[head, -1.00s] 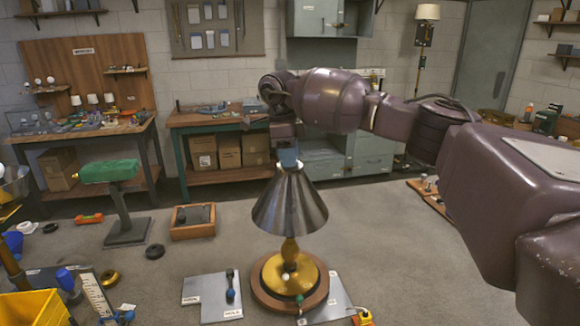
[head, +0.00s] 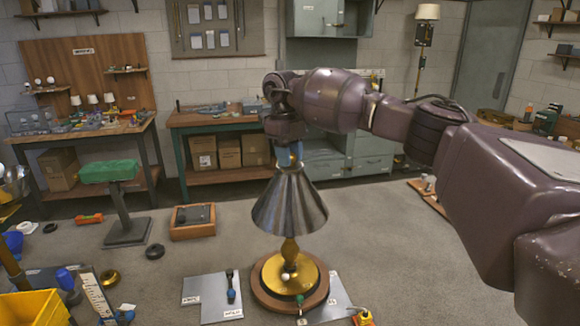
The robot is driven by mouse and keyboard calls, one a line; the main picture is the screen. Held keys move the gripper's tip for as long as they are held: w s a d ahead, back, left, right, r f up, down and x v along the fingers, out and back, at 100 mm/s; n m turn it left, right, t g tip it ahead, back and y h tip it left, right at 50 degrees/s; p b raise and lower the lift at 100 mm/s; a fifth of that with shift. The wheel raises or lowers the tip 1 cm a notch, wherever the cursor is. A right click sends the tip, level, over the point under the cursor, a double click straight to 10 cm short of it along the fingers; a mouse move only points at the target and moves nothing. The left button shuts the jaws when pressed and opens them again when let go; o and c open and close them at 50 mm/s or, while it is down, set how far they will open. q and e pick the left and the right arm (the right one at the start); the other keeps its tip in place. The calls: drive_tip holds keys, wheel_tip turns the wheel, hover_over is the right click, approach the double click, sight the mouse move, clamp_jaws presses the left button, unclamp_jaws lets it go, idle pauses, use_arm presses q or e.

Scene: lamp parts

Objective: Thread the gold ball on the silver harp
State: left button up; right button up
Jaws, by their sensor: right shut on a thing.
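My right gripper (head: 290,158), with blue fingers, points down just over the top of the shade. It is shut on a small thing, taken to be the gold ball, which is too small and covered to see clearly. I cannot tell whether the ball touches the harp. My left gripper is not in view.
Grey mats (head: 208,290) lie beside the lamp, one with a dark tool on it. A wooden tray (head: 192,231), a green-topped stand (head: 126,228) and a yellow bin (head: 35,308) are to the left.

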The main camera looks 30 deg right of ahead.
drive_tip(key=shift+f, duration=0.25)
drive_tip(key=m, duration=0.4)
drive_tip(key=shift+y, duration=0.3)
drive_tip(key=shift+d+m+b, duration=0.1)
drive_tip(key=shift+m+b, duration=0.2)
drive_tip(key=shift+m, duration=1.2)
drive_tip(key=shift+m+y, duration=0.3)
drive_tip(key=shift+m, duration=0.1)
drive_tip(key=o, duration=0.6)
drive_tip(key=shift+m, duration=0.3)
drive_tip(key=o, duration=0.5)
drive_tip(key=shift+s, duration=0.1)
